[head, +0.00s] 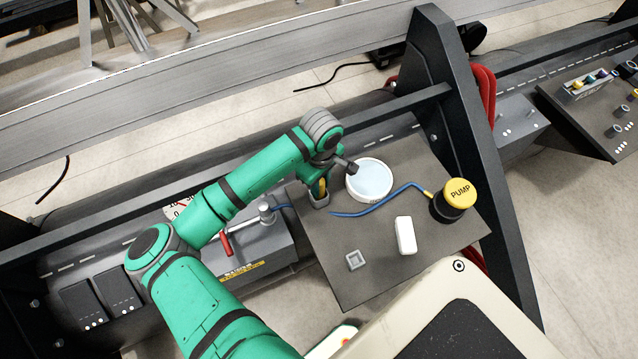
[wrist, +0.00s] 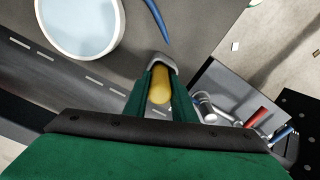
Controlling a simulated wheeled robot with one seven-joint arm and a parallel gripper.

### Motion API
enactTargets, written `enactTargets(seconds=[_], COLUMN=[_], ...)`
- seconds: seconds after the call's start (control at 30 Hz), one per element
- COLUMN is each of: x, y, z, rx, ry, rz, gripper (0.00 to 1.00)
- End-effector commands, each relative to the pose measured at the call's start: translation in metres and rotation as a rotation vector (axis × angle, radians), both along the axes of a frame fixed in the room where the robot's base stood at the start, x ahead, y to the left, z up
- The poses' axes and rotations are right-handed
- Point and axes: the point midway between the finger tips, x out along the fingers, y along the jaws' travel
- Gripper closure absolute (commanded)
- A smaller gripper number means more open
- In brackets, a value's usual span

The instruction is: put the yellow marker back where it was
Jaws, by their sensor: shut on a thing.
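The yellow marker (head: 322,187) is held between the fingers of my gripper (head: 318,184). In the wrist view the marker (wrist: 160,86) lies between the two green fingers (wrist: 160,92). A small grey square holder (head: 321,202) is directly below the fingers, and its grey rim (wrist: 162,58) shows around the marker's far end in the wrist view. The marker's lower end is hidden, so I cannot tell how deep it is in the holder. A second grey square holder (head: 355,261) stands empty nearer the front of the dark panel (head: 375,280).
A white round dish with a pale blue face (head: 369,180) is close to the right of my gripper. A white block (head: 405,235) stands on the panel. A red-handled lever (head: 226,243) is to the left.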

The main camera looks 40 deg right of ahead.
Motion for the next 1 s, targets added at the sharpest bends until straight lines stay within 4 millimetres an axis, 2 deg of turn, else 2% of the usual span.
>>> enactTargets(seconds=[0.17,0.2,0.27,0.3,0.67,0.77,1.0], x=[0.002,0.002,0.002,0.002,0.002,0.002,0.001], y=[0.003,0.003,0.003,0.003,0.002,0.002,0.001], z=[-0.002,-0.002,-0.002,-0.002,0.003,0.013,0.059], rx=[0.001,0.002,0.001,0.001,0.000,0.000,0.002], ry=[-0.001,0.000,0.000,0.000,-0.001,-0.003,-0.006], rz=[0.005,0.006,0.006,0.007,0.006,0.004,0.000], gripper=[0.99,0.74,0.60,0.58,0.58,0.58,0.58])
